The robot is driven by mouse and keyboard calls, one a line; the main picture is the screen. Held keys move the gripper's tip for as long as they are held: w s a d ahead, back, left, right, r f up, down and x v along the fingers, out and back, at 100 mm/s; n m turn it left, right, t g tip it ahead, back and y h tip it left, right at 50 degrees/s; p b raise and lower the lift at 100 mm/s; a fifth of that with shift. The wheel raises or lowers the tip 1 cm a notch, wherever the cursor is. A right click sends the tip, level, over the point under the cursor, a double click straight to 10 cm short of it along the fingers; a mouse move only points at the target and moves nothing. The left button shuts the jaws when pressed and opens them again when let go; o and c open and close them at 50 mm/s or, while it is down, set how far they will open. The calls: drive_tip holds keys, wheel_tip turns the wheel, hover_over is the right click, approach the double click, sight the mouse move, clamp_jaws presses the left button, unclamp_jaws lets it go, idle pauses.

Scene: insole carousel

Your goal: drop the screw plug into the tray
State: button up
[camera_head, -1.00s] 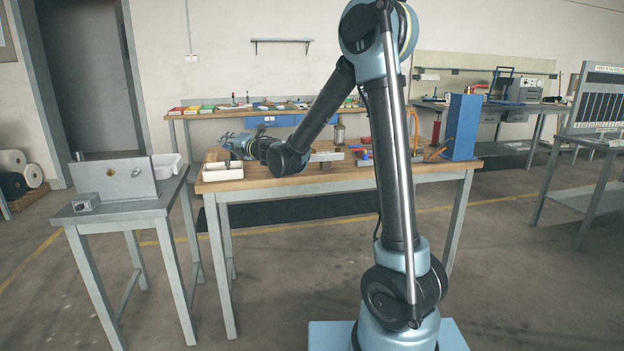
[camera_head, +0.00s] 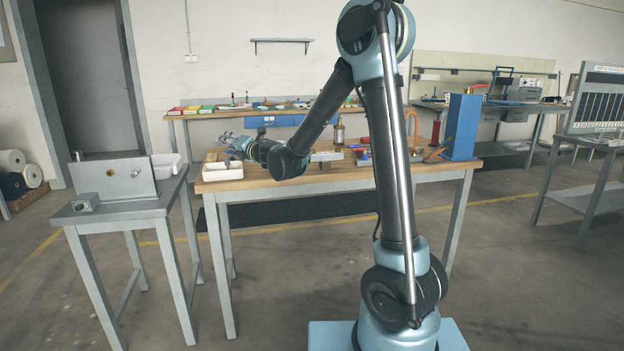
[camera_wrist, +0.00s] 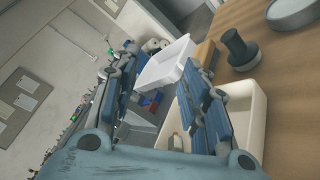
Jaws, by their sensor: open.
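My gripper (camera_head: 224,138) is open above the left end of the wooden bench, by the cream tray (camera_head: 222,174). In the wrist view my two blue fingers (camera_wrist: 160,56) stand apart with no held part visible between them. The cream tray (camera_wrist: 259,115) shows there behind and beside the right finger, which hides part of its inside. A small pale object (camera_wrist: 176,142) shows near the tray's left end; I cannot tell what it is. A dark flanged, knob-like piece (camera_wrist: 238,48) stands on the bench outside the tray. I cannot identify the screw plug for certain.
A white tray (camera_head: 166,166) sits on the grey side table (camera_head: 134,209), left of the wooden bench (camera_head: 260,186). A grey upright plate (camera_head: 130,183) stands there too. A blue box (camera_head: 462,128) and several fixtures occupy the bench's right half. The floor between is clear.

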drive_tip(key=v, duration=1.1)
drive_tip(key=shift+s+d, duration=0.2)
drive_tip(key=shift+d, duration=0.15)
drive_tip(key=w+d+r+m+t+h, duration=0.2)
drive_tip(key=d+m+t+h, duration=0.15)
drive_tip(key=d+m, duration=0.45)
drive_tip(key=w+d+r+m+t+h, duration=0.15)
drive_tip(key=d+m+h, duration=0.3)
drive_tip(key=d, duration=0.75)
drive_tip(key=s+d+f+m+g+h, duration=0.2)
drive_tip(key=s+d+f+m+h, duration=0.15)
drive_tip(key=d, duration=0.35)
drive_tip(key=s+d+f+m+g+h, duration=0.1)
drive_tip(key=s+d+f+m+h, duration=0.15)
drive_tip(key=d+m, duration=0.35)
drive_tip(key=s+d+f+m+g+h, duration=0.2)
drive_tip(key=s+d+f+m, duration=0.15)
drive_tip(key=d, duration=0.35)
drive_tip(key=s+f+m+g+y, duration=0.1)
drive_tip(key=s+f+m+g, duration=0.3)
drive_tip(key=s, duration=0.9)
drive_tip(key=s+d+f+m+g+y, duration=0.1)
drive_tip(key=s+f+m+g, duration=0.3)
drive_tip(key=s+f, duration=0.6)
drive_tip(key=s+g, duration=0.1)
drive_tip(key=s, duration=0.3)
drive_tip(key=shift+f, duration=0.35)
